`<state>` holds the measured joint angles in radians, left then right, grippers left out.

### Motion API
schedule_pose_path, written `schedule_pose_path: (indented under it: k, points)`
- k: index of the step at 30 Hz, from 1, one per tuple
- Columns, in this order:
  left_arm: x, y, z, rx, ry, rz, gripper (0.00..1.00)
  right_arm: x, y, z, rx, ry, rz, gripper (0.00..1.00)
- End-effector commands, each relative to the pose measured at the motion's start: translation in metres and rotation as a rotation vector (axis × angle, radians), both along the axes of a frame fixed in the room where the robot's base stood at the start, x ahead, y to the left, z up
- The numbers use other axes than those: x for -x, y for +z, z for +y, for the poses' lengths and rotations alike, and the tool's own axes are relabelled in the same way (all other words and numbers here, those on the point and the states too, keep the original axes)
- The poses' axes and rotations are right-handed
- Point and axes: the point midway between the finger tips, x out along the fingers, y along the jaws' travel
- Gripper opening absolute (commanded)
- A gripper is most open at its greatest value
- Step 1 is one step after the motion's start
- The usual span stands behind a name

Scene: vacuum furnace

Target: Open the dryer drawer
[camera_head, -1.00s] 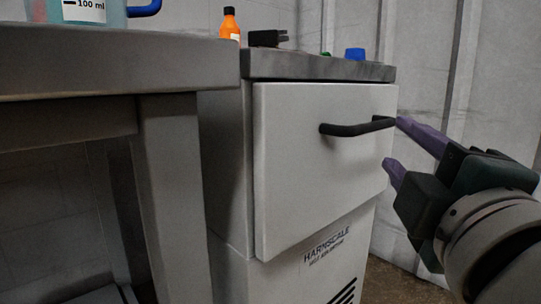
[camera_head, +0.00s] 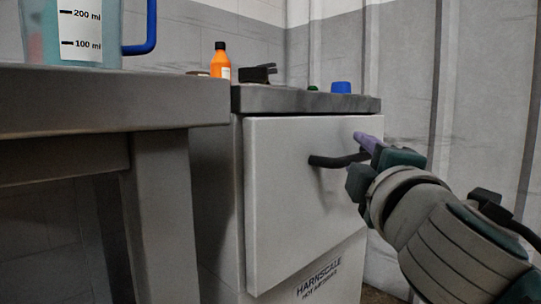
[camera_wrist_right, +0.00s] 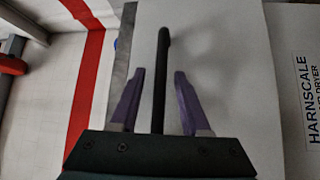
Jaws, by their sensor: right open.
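The dryer drawer (camera_head: 290,210) is a white front panel under a grey top, and it also shows in the wrist view (camera_wrist_right: 225,60). Its front stands a little proud of the cabinet body. The black bar handle (camera_head: 330,161) is on its upper part. My right gripper (camera_head: 366,150) is at the handle's right end, its purple fingers open. In the right wrist view the handle (camera_wrist_right: 162,80) lies between the two open fingers (camera_wrist_right: 156,95), with a gap on each side. My left gripper is not in view.
On the dryer's grey top (camera_head: 300,101) stand an orange bottle (camera_head: 220,62), a black object (camera_head: 258,74) and a blue item (camera_head: 341,87). A grey table (camera_head: 110,100) with a blue-handled jug (camera_head: 90,35) stands at the left. A wall is behind.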

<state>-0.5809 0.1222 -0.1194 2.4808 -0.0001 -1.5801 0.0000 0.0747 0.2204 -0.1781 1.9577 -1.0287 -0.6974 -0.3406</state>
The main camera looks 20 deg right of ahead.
Motion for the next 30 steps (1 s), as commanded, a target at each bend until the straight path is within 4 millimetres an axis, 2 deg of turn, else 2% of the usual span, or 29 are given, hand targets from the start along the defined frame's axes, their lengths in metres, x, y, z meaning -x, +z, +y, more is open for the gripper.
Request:
schedule_pose_path:
  k: [2,14,30]
  points:
    - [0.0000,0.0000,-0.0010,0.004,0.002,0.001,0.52,0.0002,0.0000,0.0001,0.000,0.000,0.000,0.45]
    - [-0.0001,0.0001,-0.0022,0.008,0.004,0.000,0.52,0.0004,0.0000,0.0003,0.000,0.000,0.000,0.00]
    - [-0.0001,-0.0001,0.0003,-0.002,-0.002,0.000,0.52,0.0004,0.0003,0.0004,-0.001,0.000,-0.001,0.00]
